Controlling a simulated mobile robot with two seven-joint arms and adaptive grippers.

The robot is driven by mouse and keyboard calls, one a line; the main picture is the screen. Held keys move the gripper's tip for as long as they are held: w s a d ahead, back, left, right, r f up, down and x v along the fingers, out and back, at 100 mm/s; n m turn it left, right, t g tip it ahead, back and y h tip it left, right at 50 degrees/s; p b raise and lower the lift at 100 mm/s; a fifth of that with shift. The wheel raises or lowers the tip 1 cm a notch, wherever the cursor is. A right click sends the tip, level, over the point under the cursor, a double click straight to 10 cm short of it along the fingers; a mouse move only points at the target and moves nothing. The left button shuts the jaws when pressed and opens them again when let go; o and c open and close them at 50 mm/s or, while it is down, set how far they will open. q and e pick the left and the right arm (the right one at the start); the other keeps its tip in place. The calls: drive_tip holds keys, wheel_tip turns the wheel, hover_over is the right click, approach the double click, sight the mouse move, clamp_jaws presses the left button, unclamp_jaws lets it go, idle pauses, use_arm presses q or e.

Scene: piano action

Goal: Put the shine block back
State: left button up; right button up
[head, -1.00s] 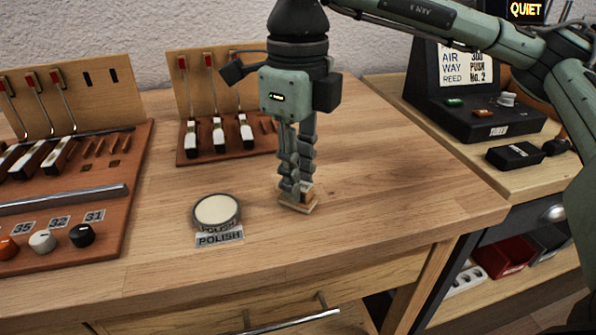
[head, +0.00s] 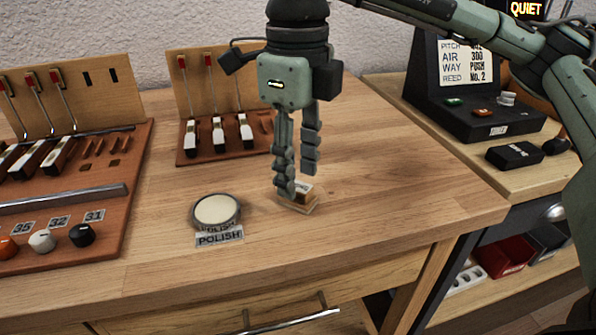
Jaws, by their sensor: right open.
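The shine block (head: 304,194) is a small brown block with a pale label on top. It sits on a small light wooden holder (head: 297,208) on the bench, right of the polish tin; whether it is fully seated I cannot tell. My right gripper (head: 298,178) is open just above it, pointing down. Its left finger hangs in front of the block's left side and hides part of it; its right finger is higher. My left gripper is not in view.
A round polish tin (head: 216,211) stands behind its POLISH label (head: 219,237). Key action models (head: 217,138) stand at the back and left. A black tuner (head: 475,116) stands on the right bench. The bench right of the block is clear.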

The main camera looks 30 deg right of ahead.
wheel_tip(320, 180, up, 6)
drive_tip(key=shift+r, duration=0.15)
